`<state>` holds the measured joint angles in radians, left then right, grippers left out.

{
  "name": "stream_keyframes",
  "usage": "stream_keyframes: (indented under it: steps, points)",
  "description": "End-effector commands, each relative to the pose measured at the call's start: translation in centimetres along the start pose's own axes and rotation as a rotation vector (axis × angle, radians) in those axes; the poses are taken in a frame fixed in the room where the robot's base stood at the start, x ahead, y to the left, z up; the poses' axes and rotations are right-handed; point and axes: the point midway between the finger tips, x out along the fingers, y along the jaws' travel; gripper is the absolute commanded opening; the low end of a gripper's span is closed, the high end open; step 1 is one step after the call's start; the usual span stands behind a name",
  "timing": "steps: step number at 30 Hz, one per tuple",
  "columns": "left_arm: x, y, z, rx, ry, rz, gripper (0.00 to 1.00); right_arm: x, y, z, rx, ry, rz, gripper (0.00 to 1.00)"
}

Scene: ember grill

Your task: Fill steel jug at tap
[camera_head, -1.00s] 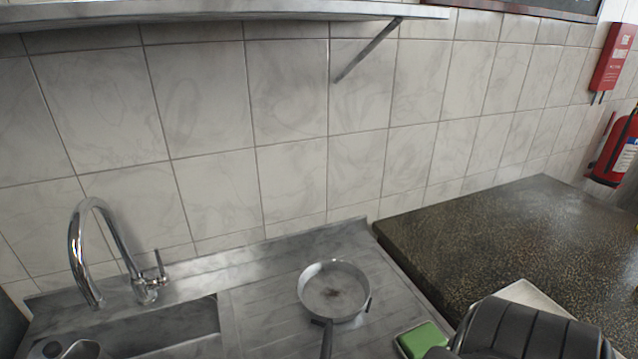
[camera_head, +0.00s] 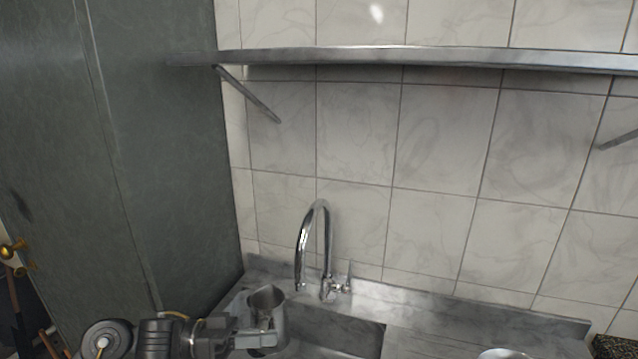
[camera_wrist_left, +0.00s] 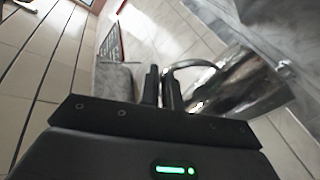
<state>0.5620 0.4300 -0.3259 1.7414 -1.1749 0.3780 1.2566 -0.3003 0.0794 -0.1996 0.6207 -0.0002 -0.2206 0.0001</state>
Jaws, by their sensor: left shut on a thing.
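The steel jug (camera_head: 267,301) is in the head view at the left end of the sink, upright or nearly so. My left gripper (camera_head: 258,338) comes in from the left and is shut on the jug's handle. In the left wrist view the shiny jug (camera_wrist_left: 245,85) lies just past the fingers (camera_wrist_left: 161,90), with its curved handle running to them. The chrome tap (camera_head: 318,245), with a tall curved spout and a side lever (camera_head: 347,276), stands behind the sink, to the right of the jug. The inside of the jug is mostly hidden. My right gripper is out of view.
The steel sink basin (camera_head: 345,333) opens below the tap, with the drainboard (camera_head: 430,335) to its right. A pan (camera_head: 503,353) shows at the bottom edge. A grey-green cabinet (camera_head: 165,150) stands close on the left. A steel shelf (camera_head: 420,58) runs along the tiled wall above.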

Motion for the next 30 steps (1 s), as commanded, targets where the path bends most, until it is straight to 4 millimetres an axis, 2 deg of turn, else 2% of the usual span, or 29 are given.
stream_keyframes:
  steps: [1, 5, 11, 16, 21, 25, 30]
  points:
    - [-0.3, 0.1, -1.0, 0.008, 0.015, -0.021, 0.00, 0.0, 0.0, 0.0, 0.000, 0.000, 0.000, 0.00]
    - [-1.8, 0.2, -2.8, 0.007, 0.065, -0.112, 0.00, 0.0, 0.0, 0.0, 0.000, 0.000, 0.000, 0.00]
    - [-5.9, 0.5, -3.3, 0.005, 0.163, -0.285, 0.00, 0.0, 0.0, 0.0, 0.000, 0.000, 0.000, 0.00]
    - [-9.8, 1.1, -2.0, 0.003, 0.236, -0.418, 0.00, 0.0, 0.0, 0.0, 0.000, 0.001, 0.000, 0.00]
    - [-13.0, 1.9, 0.2, 0.002, 0.289, -0.507, 0.00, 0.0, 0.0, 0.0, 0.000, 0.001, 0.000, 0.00]
    - [-14.3, 2.4, 2.2, 0.002, 0.305, -0.534, 0.00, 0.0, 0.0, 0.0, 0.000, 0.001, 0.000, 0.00]
    - [-14.9, 2.4, 4.5, 0.004, 0.312, -0.544, 0.00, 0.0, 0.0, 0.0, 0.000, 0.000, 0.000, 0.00]
